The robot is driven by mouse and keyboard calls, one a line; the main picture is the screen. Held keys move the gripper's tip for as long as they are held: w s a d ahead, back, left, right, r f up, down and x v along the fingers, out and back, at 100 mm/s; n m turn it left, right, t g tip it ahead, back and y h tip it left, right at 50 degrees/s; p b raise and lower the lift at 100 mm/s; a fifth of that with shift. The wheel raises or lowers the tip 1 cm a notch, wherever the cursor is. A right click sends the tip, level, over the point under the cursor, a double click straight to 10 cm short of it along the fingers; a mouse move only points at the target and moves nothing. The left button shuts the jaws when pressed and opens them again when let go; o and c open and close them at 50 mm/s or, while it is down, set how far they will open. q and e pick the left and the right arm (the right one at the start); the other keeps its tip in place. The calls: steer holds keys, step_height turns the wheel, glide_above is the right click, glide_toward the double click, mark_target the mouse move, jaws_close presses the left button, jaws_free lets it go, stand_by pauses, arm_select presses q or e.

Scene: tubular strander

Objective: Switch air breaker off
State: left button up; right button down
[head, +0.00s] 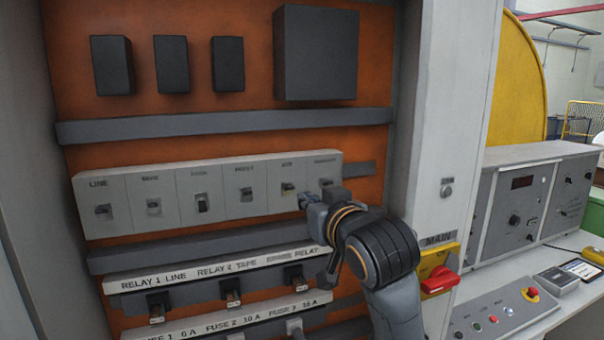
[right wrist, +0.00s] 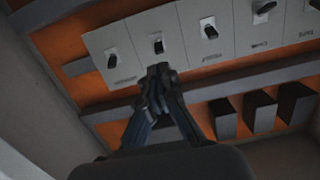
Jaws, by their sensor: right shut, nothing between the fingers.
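The breaker row (head: 215,215) is a pale grey panel of several switches. The air breaker (head: 288,188), labelled AIR, is second from the right, with a small dark toggle; its position is too small to tell. In the right wrist view, which looks upside down, the air breaker (right wrist: 158,46) is second from the left. My right gripper (head: 308,201) is shut and empty, just right of and below the air toggle. In the right wrist view, its fingertips (right wrist: 158,74) overlap the panel close to that toggle; contact cannot be told. My left gripper is not in view.
The rightmost breaker (head: 325,184) is close beside my right gripper, partly hidden. Below are the relay strip (head: 215,268) and fuses. The grey cabinet post (head: 440,120) and red main switch (head: 440,281) stand to the right. A control desk (head: 510,315) is farther right.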

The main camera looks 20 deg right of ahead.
steer(key=shift+s+d+r, duration=0.2)
steer(key=shift+s+r, duration=0.4)
steer(key=shift+r, duration=0.3)
steer(key=p, duration=0.4)
glide_toward(288, 178)
steer(key=w, duration=0.5)
steer(key=shift+a+f, duration=0.1)
steer(key=shift+a, duration=0.05)
steer(key=shift+w+f, duration=0.2)
steer(key=shift+w, duration=0.35)
